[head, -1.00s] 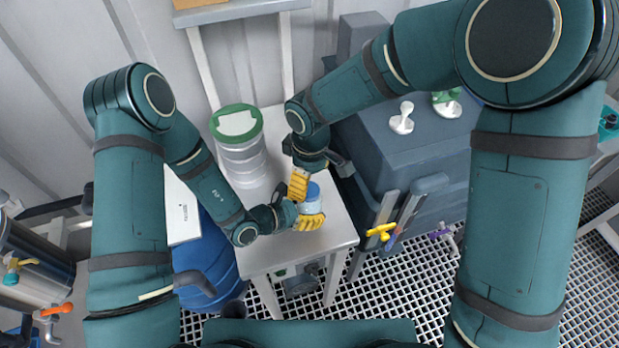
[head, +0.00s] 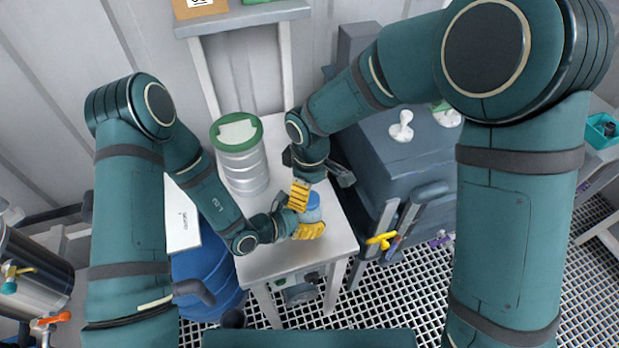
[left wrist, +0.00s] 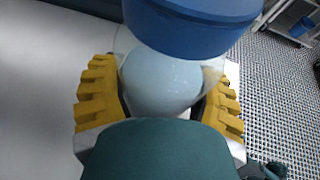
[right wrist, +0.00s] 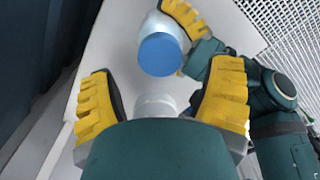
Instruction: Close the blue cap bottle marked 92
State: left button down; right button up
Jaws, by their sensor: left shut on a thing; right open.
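A bottle with a blue cap (head: 313,200) stands at the front right of the small metal table. Its pale body (left wrist: 160,85) shows below the cap in the left wrist view. My left gripper (head: 306,228) is shut around this body. The cap (right wrist: 160,55) is above the left fingers. My right gripper (head: 303,193) is open, beside and above the cap. In the right wrist view the cap lies beyond the open fingers, not between them. I can read no number on the bottle, and cannot tell whether the cap is tight.
A steel canister with a green rim (head: 240,160) stands behind on the metal table (head: 268,262). A grey cabinet (head: 380,160) with white fittings borders the table at right. A blue barrel (head: 205,270) stands at left. A small pale round thing (right wrist: 155,104) shows between the right fingers, unclear what.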

jog(key=shift+f, duration=1.95)
jog(key=c, duration=1.3)
jog(key=o, duration=1.3)
notch_tip(320, 180, up, 12)
jog(key=shift+r, duration=0.1)
